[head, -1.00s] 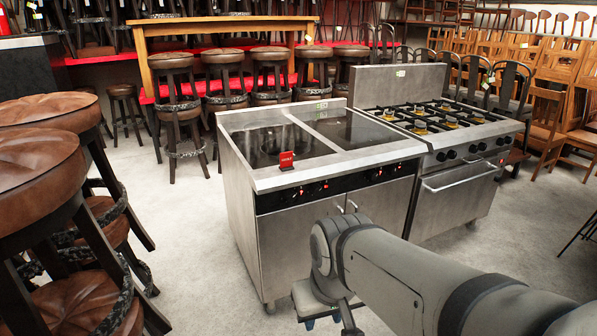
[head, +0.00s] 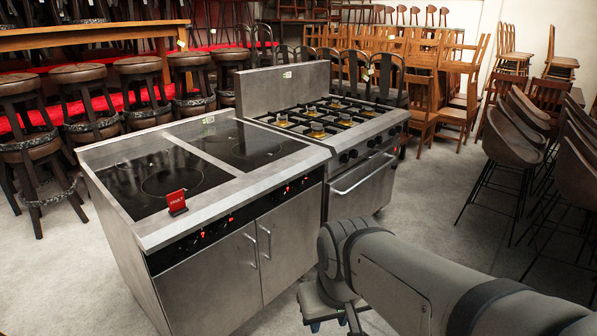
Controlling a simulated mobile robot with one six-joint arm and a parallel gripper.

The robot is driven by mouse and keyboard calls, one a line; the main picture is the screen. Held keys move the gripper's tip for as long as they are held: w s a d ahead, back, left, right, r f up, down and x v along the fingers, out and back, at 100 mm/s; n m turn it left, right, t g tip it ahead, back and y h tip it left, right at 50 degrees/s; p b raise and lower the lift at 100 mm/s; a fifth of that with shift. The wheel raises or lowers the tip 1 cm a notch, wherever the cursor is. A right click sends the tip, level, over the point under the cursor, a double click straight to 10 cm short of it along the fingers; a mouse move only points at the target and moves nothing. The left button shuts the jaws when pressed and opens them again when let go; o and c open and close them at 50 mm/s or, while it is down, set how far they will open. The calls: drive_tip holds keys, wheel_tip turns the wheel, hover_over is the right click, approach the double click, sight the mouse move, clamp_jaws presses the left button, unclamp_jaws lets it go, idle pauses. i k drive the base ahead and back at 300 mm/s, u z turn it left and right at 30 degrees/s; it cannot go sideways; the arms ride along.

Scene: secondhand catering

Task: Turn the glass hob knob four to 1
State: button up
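The glass hob (head: 240,183) is a steel unit with a black glass top, left of centre in the head view. Its black front panel carries a row of small dark knobs with red lit marks. A left group of knobs (head: 196,240) and a right group (head: 288,190) show. The rightmost knob (head: 306,181) is near the panel's right end; its pointer setting is too small to read. My gripper (head: 334,322) is at the bottom edge, in front of and below the panel, apart from it. Its tips are partly cut off, so its opening is unclear.
A red "FAULT" sign (head: 176,202) stands on the hob's front edge. A gas range (head: 365,180) with several burners and a protruding oven handle adjoins on the right. Stools (head: 90,100) stand behind left, bar chairs (head: 520,150) at right. Grey floor (head: 420,215) is open right of the range.

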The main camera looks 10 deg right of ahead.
sight(300, 183)
drive_tip(key=z, duration=0.75)
drive_tip(key=i, duration=1.2)
drive_tip(key=z, duration=0.4)
